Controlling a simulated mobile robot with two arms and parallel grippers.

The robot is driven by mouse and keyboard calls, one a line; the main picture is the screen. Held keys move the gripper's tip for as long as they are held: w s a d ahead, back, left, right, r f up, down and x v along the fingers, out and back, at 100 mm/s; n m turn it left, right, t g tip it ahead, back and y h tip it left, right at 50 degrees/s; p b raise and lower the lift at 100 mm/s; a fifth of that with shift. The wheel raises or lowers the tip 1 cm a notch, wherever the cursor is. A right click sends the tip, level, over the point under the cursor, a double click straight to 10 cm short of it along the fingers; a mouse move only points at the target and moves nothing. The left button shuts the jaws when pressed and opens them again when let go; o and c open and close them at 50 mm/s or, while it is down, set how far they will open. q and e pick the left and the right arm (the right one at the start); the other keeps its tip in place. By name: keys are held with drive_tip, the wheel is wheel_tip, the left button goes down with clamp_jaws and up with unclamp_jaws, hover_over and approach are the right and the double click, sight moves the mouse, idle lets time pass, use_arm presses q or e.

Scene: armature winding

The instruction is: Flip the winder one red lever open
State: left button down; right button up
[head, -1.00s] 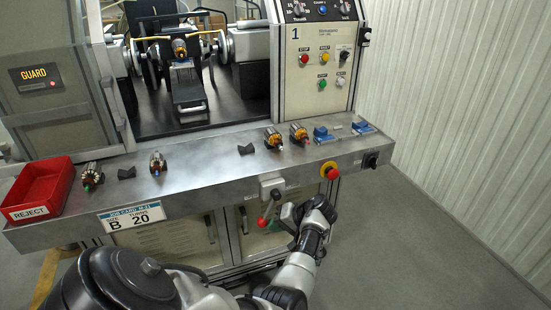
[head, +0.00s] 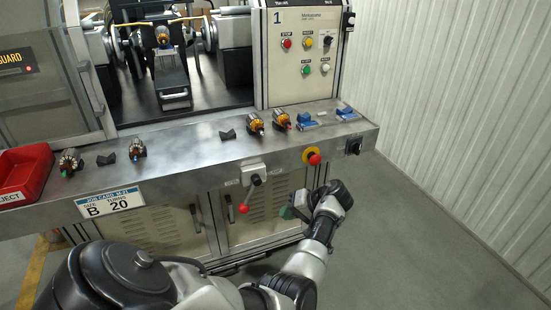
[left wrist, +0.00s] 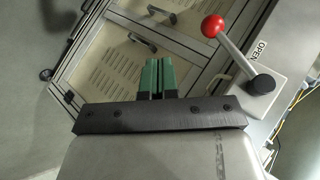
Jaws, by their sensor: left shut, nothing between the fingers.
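The winder's red lever hangs from a light bracket on the bench front, its red ball knob (head: 244,209) pointing down and slightly left. In the left wrist view the red knob (left wrist: 213,27) is at upper right, its rod running to a dark pivot (left wrist: 263,84) on a plate marked OPEN. My left gripper (head: 287,213) is to the right of the lever, apart from it. Its green fingers (left wrist: 152,77) are together with nothing between them. My right gripper is not in view.
The bench front edge (head: 190,188) and cabinet doors (head: 262,212) lie behind the lever. A red emergency stop (head: 313,157) and a black switch (head: 353,147) sit to its right. A red reject bin (head: 25,170) is at far left. Floor at right is clear.

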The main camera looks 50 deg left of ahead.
use_arm(q)
drive_tip(key=shift+w+d+r+b, duration=0.15)
drive_tip(key=shift+w+d+r, duration=0.2)
drive_tip(key=shift+w+d, duration=0.3)
drive_tip(key=shift+w+d+r+b, duration=0.15)
drive_tip(key=shift+w+d+r, duration=0.25)
drive_tip(key=shift+d, duration=0.45)
drive_tip(key=shift+f, duration=0.1)
drive_tip(key=shift+f, duration=0.1)
drive_tip(key=s+d+f+m+t+h, duration=0.1)
drive_tip(key=s+d+f+m+t, duration=0.3)
drive_tip(key=f, duration=0.7)
drive_tip(key=s+d+f+m+h, duration=0.1)
drive_tip(key=s+d+f+m, duration=0.3)
drive_tip(key=f, duration=0.6)
drive_tip(key=s+f+m+t+h, duration=0.2)
drive_tip(key=s+f, duration=0.4)
drive_tip(key=f, duration=0.5)
drive_tip(key=s+d+f+h, duration=0.1)
drive_tip(key=s+f, duration=0.3)
drive_tip(key=s, duration=0.6)
drive_tip(key=s+d+f+h, duration=0.2)
drive_tip(key=s+d+f, duration=0.1)
drive_tip(key=s, duration=0.7)
drive_tip(key=s+d+f+h, duration=0.2)
drive_tip(key=s+d+f, duration=0.2)
drive_tip(key=s, duration=0.6)
drive_tip(key=shift+s+d+f+m, duration=0.2)
drive_tip(key=shift+s+f+m, duration=0.1)
drive_tip(key=shift+s+m, duration=0.1)
